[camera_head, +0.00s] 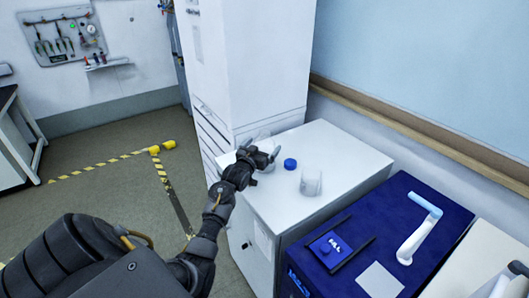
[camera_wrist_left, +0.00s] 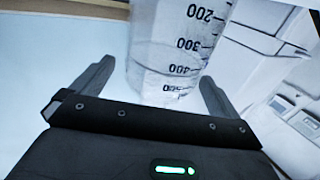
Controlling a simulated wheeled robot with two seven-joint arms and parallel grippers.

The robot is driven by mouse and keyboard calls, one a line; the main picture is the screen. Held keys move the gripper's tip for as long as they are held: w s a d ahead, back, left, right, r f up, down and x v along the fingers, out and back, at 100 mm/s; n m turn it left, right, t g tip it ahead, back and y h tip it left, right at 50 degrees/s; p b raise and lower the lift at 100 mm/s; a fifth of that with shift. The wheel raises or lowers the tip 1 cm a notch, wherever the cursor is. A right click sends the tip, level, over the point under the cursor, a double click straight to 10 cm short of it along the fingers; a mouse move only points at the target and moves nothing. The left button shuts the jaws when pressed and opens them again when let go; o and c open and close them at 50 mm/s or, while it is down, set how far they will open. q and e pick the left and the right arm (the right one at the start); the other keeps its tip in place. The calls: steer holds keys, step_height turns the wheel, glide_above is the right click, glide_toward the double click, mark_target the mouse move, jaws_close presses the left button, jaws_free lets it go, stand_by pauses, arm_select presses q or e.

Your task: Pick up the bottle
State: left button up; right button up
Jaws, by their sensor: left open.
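A clear graduated vessel with black numbers (camera_wrist_left: 172,45), which looks like the bottle, fills the upper middle of the left wrist view. My left gripper (camera_head: 262,156) is over the white cabinet top in the head view. Its fingers are open, one on each side of the vessel in the left wrist view (camera_wrist_left: 155,90). I cannot tell whether they touch it. In the head view the vessel is mostly hidden by my gripper. My right gripper is not in view.
A blue cap (camera_head: 290,164) and a clear beaker-like container (camera_head: 311,182) are right of my left gripper on the white cabinet (camera_head: 345,155). A tall white unit (camera_head: 255,60) stands behind. A blue instrument (camera_head: 440,215) with a pale handle (camera_head: 418,238) is at right.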

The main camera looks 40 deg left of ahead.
arm_select(q)
steer(key=shift+x, duration=0.9)
steer(key=shift+a, duration=0.1)
steer(key=c, duration=1.4)
steer(key=shift+r, duration=0.15)
steer(key=shift+c, duration=0.9)
